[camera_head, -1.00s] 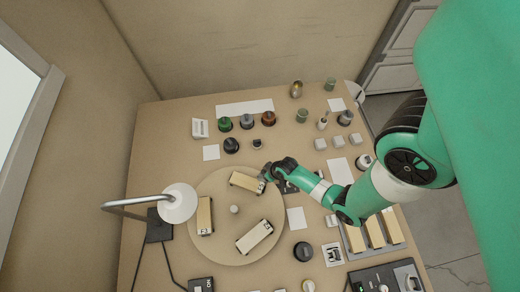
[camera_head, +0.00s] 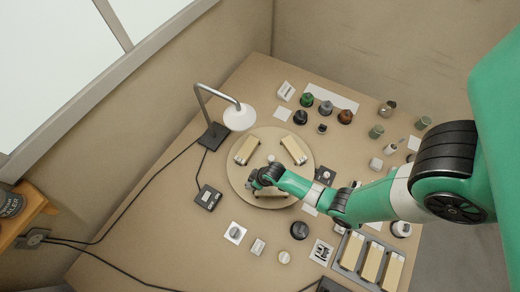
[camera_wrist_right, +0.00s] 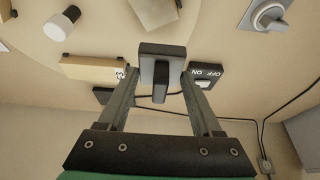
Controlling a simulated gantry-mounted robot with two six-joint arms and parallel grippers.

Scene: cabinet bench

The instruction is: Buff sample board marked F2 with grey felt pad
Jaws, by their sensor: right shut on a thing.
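My right gripper (camera_head: 256,180) is over the near-left part of the round turntable (camera_head: 236,180). In the right wrist view it (camera_wrist_right: 162,88) is shut on a dark grey pad with a handle (camera_wrist_right: 162,50). Three pale wooden boards lie on the turntable: a left one (camera_head: 246,149), a right one (camera_head: 294,150) and a near one (camera_head: 272,201), partly hidden by my arm. In the wrist view a board (camera_wrist_right: 90,68) with a dark mark lies just left of the pad; I cannot read the mark surely. Contact with the pad is unclear. My left gripper is not in view.
A white lamp (camera_head: 238,117) overhangs the turntable's far left. A dark ON/OFF box (camera_head: 208,197) lies left of it. Several dark-bodied jars stand behind, including a green one (camera_head: 306,100). A rack (camera_head: 368,262) with more boards is at the near right. A black cable (camera_head: 150,186) crosses the bench.

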